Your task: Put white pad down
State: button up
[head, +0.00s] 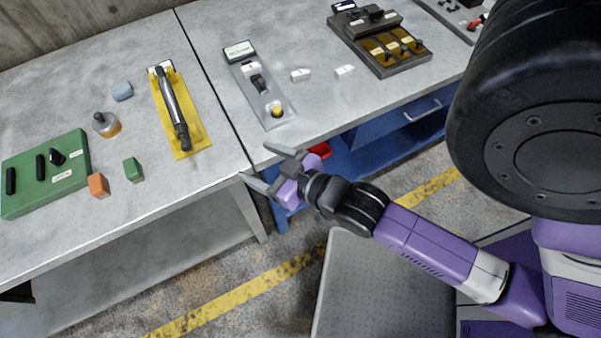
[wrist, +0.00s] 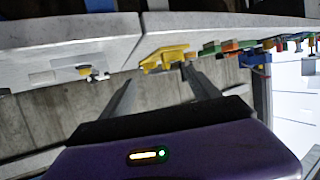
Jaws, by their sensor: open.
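Two small white pads lie on the right-hand grey tabletop in the head view: one (head: 301,75) just right of the lever panel, the other (head: 345,71) a little farther right. They lie apart from each other, and I cannot tell which one the task means. My gripper (head: 258,164) is open and empty, in front of the table edge near the seam between the two tables. It is well apart from both pads. In the wrist view my gripper's (wrist: 158,75) fingers are spread with nothing between them; I cannot make out the pads there for certain.
The grey lever panel (head: 259,88) with a yellow knob stands left of the pads. A dark switch box (head: 378,42) stands behind right. The left table holds a yellow plate with a lever (head: 195,122), a green box (head: 45,172) and several small blocks. Bare tabletop lies around the pads.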

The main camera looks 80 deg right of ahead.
jog(key=s+a+r+n+t+y, duration=0.1)
jog(key=s+a+r+n+y, duration=0.3)
jog(key=s+a+r, duration=0.3)
jog(key=s+a+y, duration=0.1)
jog(key=s+a, duration=0.3)
jog(key=a, duration=0.1)
jog(key=shift+s+a+r+t+y, duration=0.2)
jog(key=shift+s+a+t+y, duration=0.1)
jog(key=shift+t, duration=0.1)
